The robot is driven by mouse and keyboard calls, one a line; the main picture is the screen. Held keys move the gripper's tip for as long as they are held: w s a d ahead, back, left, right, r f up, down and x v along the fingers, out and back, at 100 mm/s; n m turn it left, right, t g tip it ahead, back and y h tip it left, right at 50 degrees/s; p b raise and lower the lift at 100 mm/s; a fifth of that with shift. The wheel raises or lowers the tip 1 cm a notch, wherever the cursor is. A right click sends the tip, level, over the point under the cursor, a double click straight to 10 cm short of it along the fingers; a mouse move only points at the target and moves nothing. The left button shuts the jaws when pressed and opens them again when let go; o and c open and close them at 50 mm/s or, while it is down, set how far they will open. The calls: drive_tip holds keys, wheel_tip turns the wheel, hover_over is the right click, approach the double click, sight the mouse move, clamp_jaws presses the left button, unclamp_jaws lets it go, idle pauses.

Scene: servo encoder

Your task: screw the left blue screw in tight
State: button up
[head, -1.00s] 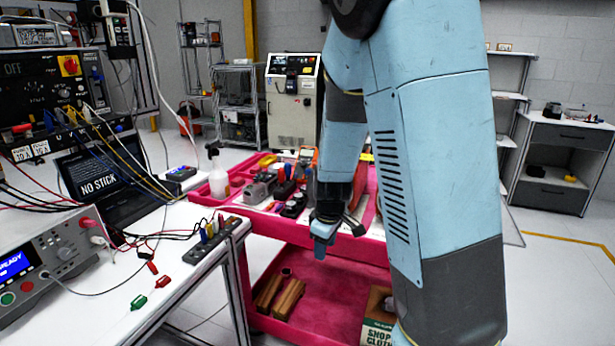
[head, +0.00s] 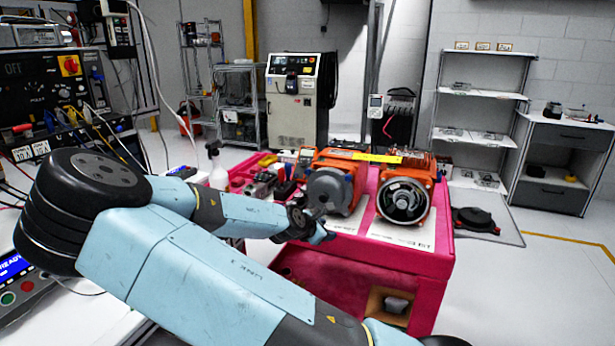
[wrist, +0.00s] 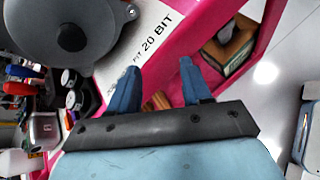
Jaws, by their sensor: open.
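Two orange servo motors stand side by side on the pink cart (head: 437,262). The left motor (head: 337,186) has a grey round cover facing me; the right motor (head: 404,198) is open at the front, with its round inner parts showing. No blue screw can be made out in either view. My gripper (head: 320,234) hangs at the cart's front edge, in front of and just below the left motor. In the wrist view my gripper (wrist: 160,85) has its two blue fingers apart with nothing between them. The grey cover (wrist: 72,24) is at the upper left there, apart from the fingers.
A white mat marked "20 BIT" (wrist: 147,46) lies beside the grey cover. Tools crowd the cart's left side (head: 268,180). A cardboard box (head: 388,306) sits on the lower shelf.

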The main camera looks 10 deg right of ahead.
drive_tip(key=w+a+r+n+t+h, duration=0.2)
drive_tip(key=w+a+r+n+t, duration=0.15)
drive_tip(key=a+r, duration=0.2)
drive_tip(key=n+t, duration=0.4)
drive_tip(key=n, duration=0.1)
approach(307, 173)
drive_tip(key=x, duration=0.8)
drive_tip(key=shift+d, duration=0.1)
drive_tip(key=shift+c, duration=0.4)
